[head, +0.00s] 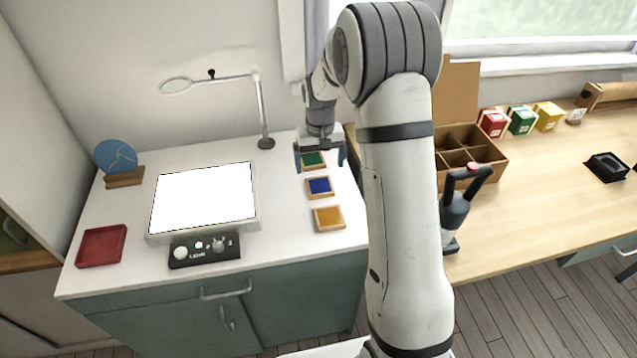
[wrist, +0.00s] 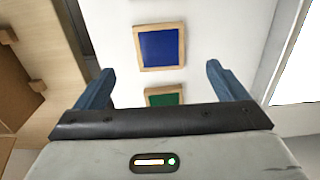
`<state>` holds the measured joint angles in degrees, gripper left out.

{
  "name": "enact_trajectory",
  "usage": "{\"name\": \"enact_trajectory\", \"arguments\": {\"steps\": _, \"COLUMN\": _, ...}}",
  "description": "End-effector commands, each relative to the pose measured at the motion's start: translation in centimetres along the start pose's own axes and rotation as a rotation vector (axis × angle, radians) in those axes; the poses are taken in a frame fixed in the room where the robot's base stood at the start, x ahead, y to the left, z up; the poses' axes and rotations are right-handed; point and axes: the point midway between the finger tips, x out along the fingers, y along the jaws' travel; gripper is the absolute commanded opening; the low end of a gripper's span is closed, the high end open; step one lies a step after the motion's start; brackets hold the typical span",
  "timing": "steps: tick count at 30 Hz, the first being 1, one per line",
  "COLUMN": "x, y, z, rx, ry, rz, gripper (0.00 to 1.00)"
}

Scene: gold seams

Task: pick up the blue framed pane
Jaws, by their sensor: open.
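The blue framed pane (head: 320,187) lies flat on the white cabinet top, a blue square in a light wooden frame. It is the middle one of three panes in a column. In the wrist view the blue pane (wrist: 160,46) is fully visible, beyond the fingertips. My gripper (head: 320,160) is open and empty, above the green framed pane (head: 313,160) at the back. In the wrist view my gripper's fingers (wrist: 156,80) stand wide apart, and the green pane (wrist: 165,96) shows between them, partly hidden by the gripper body.
A yellow framed pane (head: 329,218) lies in front of the blue one. A lit white panel (head: 204,197) is to the left, with a control box (head: 204,249) and red tray (head: 102,246). A lamp stand (head: 263,115) rises behind. A divided box (head: 470,150) stands right.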

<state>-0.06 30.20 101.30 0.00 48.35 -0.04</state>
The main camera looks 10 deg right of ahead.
Motion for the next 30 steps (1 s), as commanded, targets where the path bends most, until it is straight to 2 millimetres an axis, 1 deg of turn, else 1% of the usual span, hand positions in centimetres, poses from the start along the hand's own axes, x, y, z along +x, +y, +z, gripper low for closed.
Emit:
{"name": "enact_trajectory", "arguments": {"steps": 11, "x": 3.9, "y": 0.1, "z": -0.3, "rx": 0.001, "ry": -0.007, "rz": 0.0, "gripper": 0.93}}
{"name": "enact_trajectory", "arguments": {"steps": 16, "x": 6.5, "y": 0.1, "z": -0.7, "rx": 0.001, "ry": -0.006, "rz": 0.0, "gripper": 0.93}}
{"name": "enact_trajectory", "arguments": {"steps": 19, "x": 7.6, "y": 0.1, "z": -0.7, "rx": 0.001, "ry": -0.004, "rz": 0.0, "gripper": 0.93}}
{"name": "enact_trajectory", "arguments": {"steps": 22, "x": 8.1, "y": 0.1, "z": -0.7, "rx": 0.001, "ry": -0.004, "rz": 0.0, "gripper": 0.93}}
{"name": "enact_trajectory", "arguments": {"steps": 28, "x": 8.1, "y": 0.2, "z": -0.7, "rx": 0.002, "ry": -0.003, "rz": 0.0, "gripper": 0.93}}
{"name": "enact_trajectory", "arguments": {"steps": 30, "x": 8.1, "y": 0.2, "z": -0.7, "rx": 0.002, "ry": -0.003, "rz": 0.0, "gripper": 0.87}}
